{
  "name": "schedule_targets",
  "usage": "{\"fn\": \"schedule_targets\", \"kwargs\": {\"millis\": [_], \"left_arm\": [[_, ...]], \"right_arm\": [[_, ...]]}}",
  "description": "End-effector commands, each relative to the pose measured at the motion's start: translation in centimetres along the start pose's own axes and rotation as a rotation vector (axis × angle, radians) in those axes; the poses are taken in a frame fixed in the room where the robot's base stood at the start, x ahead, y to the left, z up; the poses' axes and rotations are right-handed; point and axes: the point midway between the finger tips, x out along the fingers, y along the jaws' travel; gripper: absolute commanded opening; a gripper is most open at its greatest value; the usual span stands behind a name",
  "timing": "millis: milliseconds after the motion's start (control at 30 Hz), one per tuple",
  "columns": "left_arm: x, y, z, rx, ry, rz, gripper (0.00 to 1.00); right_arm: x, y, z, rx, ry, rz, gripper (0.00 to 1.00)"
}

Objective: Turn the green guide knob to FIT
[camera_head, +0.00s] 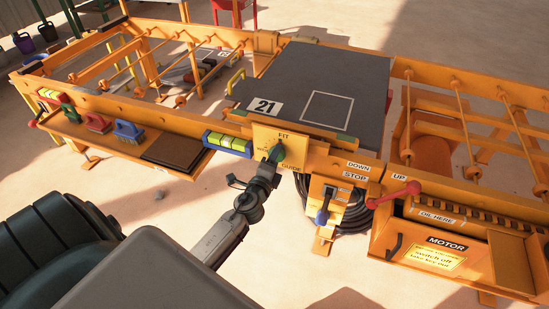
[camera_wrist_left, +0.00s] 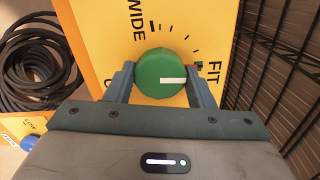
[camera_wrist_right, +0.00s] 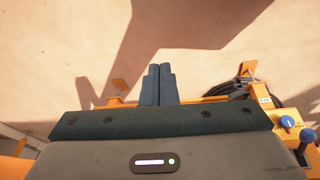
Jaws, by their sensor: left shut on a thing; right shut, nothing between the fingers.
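The green guide knob (camera_head: 277,153) is on a yellow plate (camera_head: 262,134) on the front of the orange machine. In the left wrist view the knob (camera_wrist_left: 158,70) sits between the fingers of my left gripper (camera_wrist_left: 160,85), which is shut on it. Its white pointer mark faces right in that view, toward the FIT side, where a small red and green mark lies beside the letters. WIDE is printed above the knob there. My left gripper also shows in the head view (camera_head: 270,160). My right gripper (camera_wrist_right: 158,85) is shut and empty over bare floor.
A red lever (camera_head: 405,190) is farther right. A dark table top (camera_head: 330,75) lies behind.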

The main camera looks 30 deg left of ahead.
Motion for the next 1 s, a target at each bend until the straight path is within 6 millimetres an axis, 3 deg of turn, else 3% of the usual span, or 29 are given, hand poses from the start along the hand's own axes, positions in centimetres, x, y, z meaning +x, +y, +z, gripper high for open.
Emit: {"fn": "schedule_targets", "kwargs": {"millis": [33, 133, 533, 667, 733, 1000], "left_arm": [[-0.1, 0.2, -0.1, -0.001, 0.001, 0.003, 0.51], [-0.1, 0.2, -0.1, -0.001, 0.001, 0.003, 0.7], [-0.8, 0.2, 0.0, -0.001, 0.001, 0.002, 0.71], [-2.8, 0.3, -0.1, -0.002, 0.002, 0.003, 0.71], [-4.3, 0.4, -0.1, -0.002, 0.002, 0.003, 0.71], [-9.1, 0.4, -0.1, -0.001, 0.002, 0.003, 0.71]], "right_arm": [[0.0, 0.0, 0.0, 0.0, 0.0, 0.0, 0.0], [0.0, 0.0, 0.0, 0.0, 0.0, 0.0, 0.0], [0.1, -0.1, 0.8, -0.001, -0.015, -0.001, 0.0], [-0.4, -0.1, 0.6, -0.001, -0.01, -0.001, 0.0], [-2.0, 0.0, -0.1, -0.005, 0.013, 0.002, 0.0], [-5.4, -0.1, -0.4, -0.008, 0.037, 0.003, 0.0]]}}
